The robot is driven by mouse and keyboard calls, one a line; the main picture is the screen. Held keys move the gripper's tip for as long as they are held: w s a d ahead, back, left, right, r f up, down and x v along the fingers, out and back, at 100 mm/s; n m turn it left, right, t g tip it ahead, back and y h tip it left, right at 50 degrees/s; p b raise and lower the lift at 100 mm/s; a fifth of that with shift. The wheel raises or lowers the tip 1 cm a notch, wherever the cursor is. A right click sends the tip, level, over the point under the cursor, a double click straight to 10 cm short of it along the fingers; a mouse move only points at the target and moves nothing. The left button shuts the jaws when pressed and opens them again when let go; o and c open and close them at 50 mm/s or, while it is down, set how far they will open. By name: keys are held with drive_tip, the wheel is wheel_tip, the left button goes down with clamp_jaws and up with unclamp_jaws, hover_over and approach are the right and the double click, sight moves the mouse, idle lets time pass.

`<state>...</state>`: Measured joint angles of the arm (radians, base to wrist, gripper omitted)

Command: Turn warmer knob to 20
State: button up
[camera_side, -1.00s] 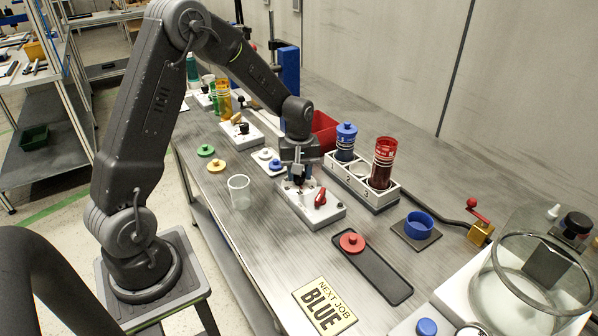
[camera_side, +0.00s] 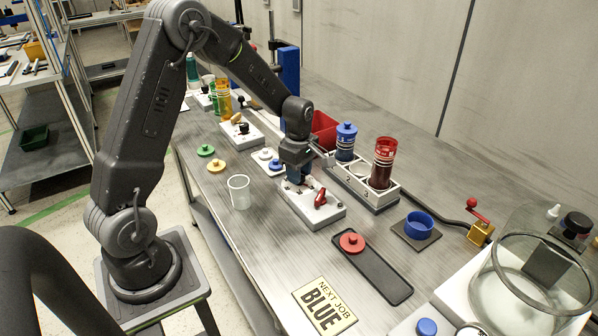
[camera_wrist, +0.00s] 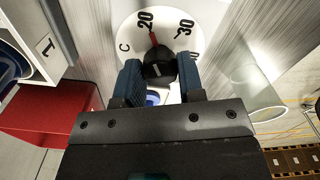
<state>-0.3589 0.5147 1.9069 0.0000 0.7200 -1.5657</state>
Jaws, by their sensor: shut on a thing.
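The warmer knob (camera_wrist: 158,70) is black with a red pointer and sits on a round white dial (camera_wrist: 125,50) in the wrist view. The pointer aims up and slightly left, close to the 20 mark; 30 is printed to the right. My gripper (camera_wrist: 160,72) has its blue fingers on both sides of the knob and is shut on it. In the side view my gripper (camera_side: 297,177) is low over the left end of a light control box (camera_side: 322,215), and hides the knob there.
A red lever (camera_side: 320,198) stands on the same box, close right of my gripper. A rack (camera_side: 375,198) with blue and red canisters stands behind. A clear cup (camera_side: 239,191) stands to the left, and a red bin (camera_side: 324,128) is behind my gripper.

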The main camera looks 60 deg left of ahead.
drive_tip(key=shift+n, duration=0.4)
drive_tip(key=o, duration=0.9)
wheel_tip(320, 180, up, 14)
drive_tip(key=shift+f, duration=0.1)
idle(0.4)
drive_tip(key=s+d+r+m+t, duration=0.2)
drive_tip(key=s+d+m, duration=0.3)
drive_tip(key=s+m, duration=0.1)
drive_tip(key=s+d+r+m+t, duration=0.1)
drive_tip(key=s+d+r+m, duration=0.1)
drive_tip(key=s+d+m, duration=0.3)
drive_tip(key=s+d+r+m+t, duration=0.2)
drive_tip(key=s+d+m, duration=0.3)
drive_tip(key=s+m, duration=0.4)
drive_tip(key=shift+s+r+m+t, duration=0.15)
drive_tip(key=shift+m+t, duration=0.15)
drive_tip(key=shift+m, duration=1.1)
